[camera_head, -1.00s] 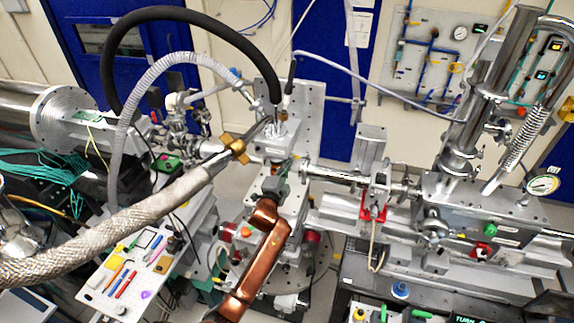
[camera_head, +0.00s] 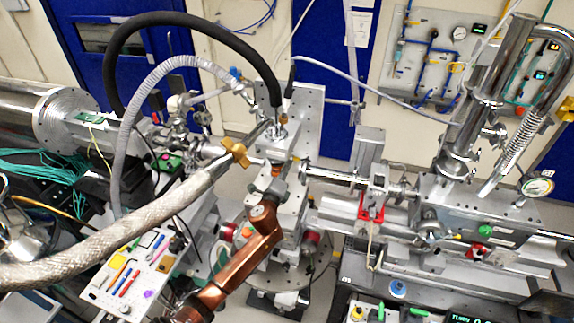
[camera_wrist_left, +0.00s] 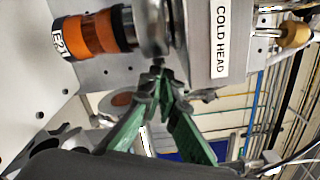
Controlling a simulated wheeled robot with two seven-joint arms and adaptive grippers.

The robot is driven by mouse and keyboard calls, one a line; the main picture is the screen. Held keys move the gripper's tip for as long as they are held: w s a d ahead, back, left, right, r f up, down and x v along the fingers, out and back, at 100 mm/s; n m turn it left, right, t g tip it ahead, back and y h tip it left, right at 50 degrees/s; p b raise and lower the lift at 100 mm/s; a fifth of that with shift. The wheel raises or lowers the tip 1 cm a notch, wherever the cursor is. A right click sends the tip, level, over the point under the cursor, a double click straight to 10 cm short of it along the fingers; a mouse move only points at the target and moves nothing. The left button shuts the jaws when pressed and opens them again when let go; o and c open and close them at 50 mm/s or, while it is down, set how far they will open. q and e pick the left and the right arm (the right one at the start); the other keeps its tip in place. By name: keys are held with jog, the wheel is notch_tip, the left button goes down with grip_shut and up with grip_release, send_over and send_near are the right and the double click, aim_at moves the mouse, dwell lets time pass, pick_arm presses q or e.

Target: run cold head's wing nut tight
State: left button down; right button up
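The cold head is the grey block (camera_head: 277,148) on the upright plate in the head view, with the black hose running into its top. In the left wrist view its labelled face (camera_wrist_left: 220,42) reads COLD HEAD, beside a round metal flange (camera_wrist_left: 154,25). My left gripper (camera_head: 273,186) is just under the block, at the end of the copper-coloured arm. In the left wrist view its green fingers (camera_wrist_left: 162,82) converge to a narrow gap below the flange. A small dark piece, apparently the wing nut (camera_wrist_left: 158,66), sits at their tips, mostly hidden. My right gripper is out of view.
A black hose (camera_head: 195,18) arches above. The beamline pipe (camera_head: 335,176) runs right. A tool board (camera_head: 130,272) lies lower left. An orange-banded cylinder (camera_wrist_left: 93,33) is close to the fingers.

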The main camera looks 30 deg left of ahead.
pick_arm(q)
jog(key=shift+m, duration=0.5)
jog(key=shift+f, duration=0.1)
jog(key=c, duration=2.6)
grip_release()
jog(key=shift+c, duration=0.2)
jog(key=shift+o, duration=0.8)
jog(key=v, duration=1.2)
jog(key=shift+s, duration=0.1)
